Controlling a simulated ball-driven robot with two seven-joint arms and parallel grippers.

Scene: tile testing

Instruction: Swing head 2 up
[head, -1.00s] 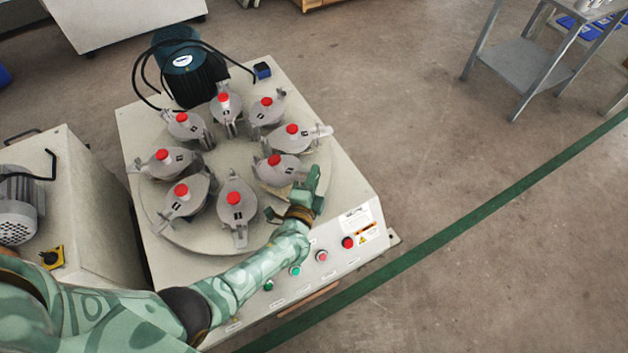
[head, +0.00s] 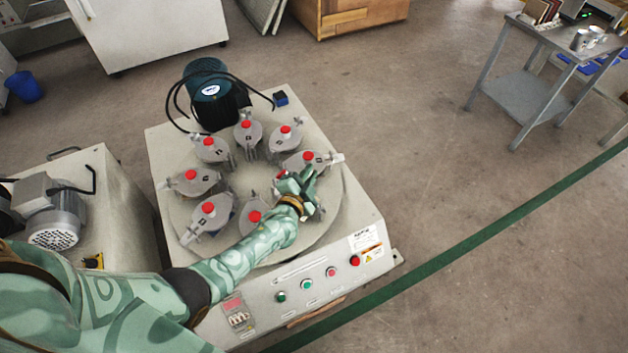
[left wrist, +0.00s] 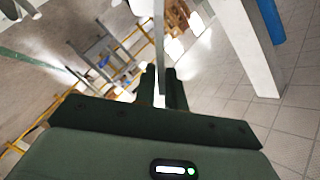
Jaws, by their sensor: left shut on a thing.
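A round turntable (head: 322,228) on a pale machine carries a ring of several grey test heads, each with a red knob. My left gripper (head: 296,182) is at the right front of the ring, shut on a head there. The gripper and arm hide most of this head; a bit of its red knob (head: 281,175) shows. I cannot read its number or tell its tilt well. In the left wrist view the dark fingers (left wrist: 163,90) close around a thin grey bar (left wrist: 158,45). The neighbouring head (head: 307,162) lies flat just behind the gripper. My right gripper is not in view.
A dark motor (head: 208,95) with looping cables stands at the machine's back. The front panel has coloured buttons (head: 331,271). A second machine (head: 107,205) stands close on the left. A grey metal table (head: 520,90) is far right; the floor between is clear.

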